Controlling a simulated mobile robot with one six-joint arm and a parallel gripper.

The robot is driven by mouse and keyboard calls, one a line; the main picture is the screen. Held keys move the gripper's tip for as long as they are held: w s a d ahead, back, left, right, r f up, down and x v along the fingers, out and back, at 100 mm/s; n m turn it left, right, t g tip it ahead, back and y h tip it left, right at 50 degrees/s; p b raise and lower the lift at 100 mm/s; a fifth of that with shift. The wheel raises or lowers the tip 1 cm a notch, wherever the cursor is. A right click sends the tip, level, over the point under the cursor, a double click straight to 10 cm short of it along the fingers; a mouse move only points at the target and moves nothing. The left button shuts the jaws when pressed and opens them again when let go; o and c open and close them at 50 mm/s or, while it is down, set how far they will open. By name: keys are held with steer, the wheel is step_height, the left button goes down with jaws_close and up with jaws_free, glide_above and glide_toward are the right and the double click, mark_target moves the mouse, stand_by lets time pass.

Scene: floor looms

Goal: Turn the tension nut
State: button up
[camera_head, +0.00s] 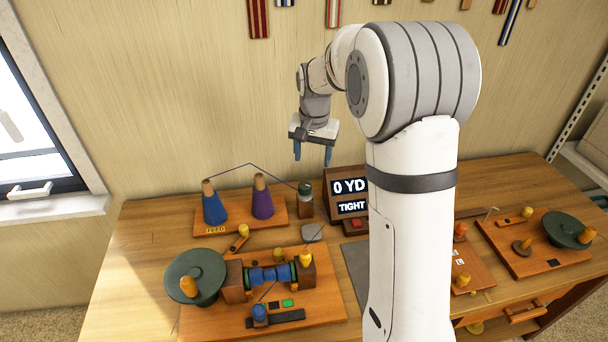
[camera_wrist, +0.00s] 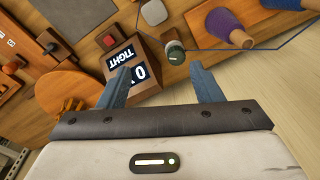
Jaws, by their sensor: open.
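A wooden post with a dark green cap (camera_head: 305,189), which looks like the tension nut, stands beside the display box, with a thread running to it. In the wrist view the green cap (camera_wrist: 174,50) lies just beyond the fingertips, nearer the right one. My gripper (camera_head: 313,154) is open and empty, pointing down, above the post and apart from it. Its two blue fingers also show in the wrist view (camera_wrist: 160,72). The display box (camera_head: 333,184) reads "0 YD" and "TIGHT". It shows upside down in the wrist view (camera_wrist: 133,52).
Blue (camera_head: 214,206) and purple (camera_head: 262,200) thread cones stand on a board marked FEED, left of the post. In front is a winder with a dark green wheel (camera_head: 190,268) and blue spool. A red button (camera_head: 355,223) is below the display. My arm hides the middle of the bench.

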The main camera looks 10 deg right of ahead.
steer(key=m+g, duration=0.1)
steer(key=m, duration=0.1)
glide_above(306, 184)
step_height(306, 184, down, 11)
steer(key=shift+f, duration=0.2)
step_height(306, 184, down, 8)
steer(key=shift+r+p, duration=0.15)
steer(key=shift+p, duration=0.5)
steer(key=c, duration=0.9)
steer(key=shift+d, duration=0.25)
steer(key=shift+c, duration=0.4)
steer(key=shift+a, duration=0.25)
steer(key=shift+n, duration=0.3)
